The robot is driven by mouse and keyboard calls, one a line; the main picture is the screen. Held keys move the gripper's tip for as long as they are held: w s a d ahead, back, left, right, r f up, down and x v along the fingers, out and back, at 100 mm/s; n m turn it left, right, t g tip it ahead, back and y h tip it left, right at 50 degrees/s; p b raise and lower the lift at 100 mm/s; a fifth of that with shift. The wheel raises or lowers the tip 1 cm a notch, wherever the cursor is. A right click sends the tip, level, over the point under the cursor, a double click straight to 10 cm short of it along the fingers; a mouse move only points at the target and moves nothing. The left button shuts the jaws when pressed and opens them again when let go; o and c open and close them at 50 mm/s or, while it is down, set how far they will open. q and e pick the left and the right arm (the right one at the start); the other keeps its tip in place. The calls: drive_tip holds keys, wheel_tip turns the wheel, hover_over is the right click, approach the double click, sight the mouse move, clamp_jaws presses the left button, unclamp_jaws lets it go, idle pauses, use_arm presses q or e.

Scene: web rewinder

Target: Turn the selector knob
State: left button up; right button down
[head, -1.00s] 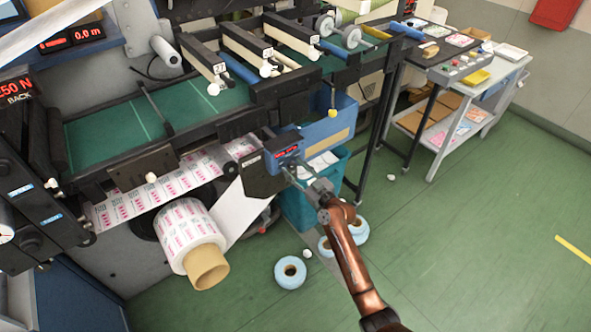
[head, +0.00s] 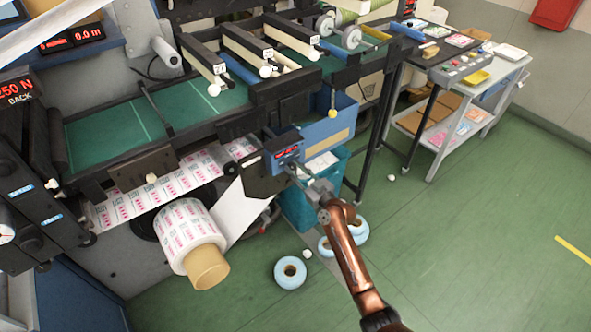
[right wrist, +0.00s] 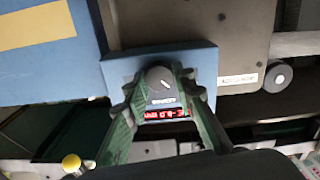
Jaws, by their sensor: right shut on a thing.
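The selector knob (right wrist: 160,84) is a dark round knob with a white pointer line, on a blue control box (right wrist: 203,62) with a red lit display below it in the right wrist view. The same blue box (head: 283,146) sits at the machine's right front in the head view. My right gripper (right wrist: 160,95) has a finger on each side of the knob and is shut on it. In the head view my right gripper (head: 296,168) reaches the box's front, and the knob is hidden there. My left gripper is not in view.
A printed label roll (head: 187,232) on a cardboard core hangs left of the box. A teal bin (head: 300,212) stands below it. Blue rolls (head: 290,272) lie on the floor near my right arm. The green floor to the right is open.

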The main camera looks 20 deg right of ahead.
drive_tip(key=m+p, duration=0.1)
drive_tip(key=m, duration=0.3)
drive_tip(key=shift+d+m+p, duration=0.1)
drive_tip(key=shift+m+p, duration=0.55)
drive_tip(key=shift+m, duration=1.35)
drive_tip(key=shift+r, duration=0.1)
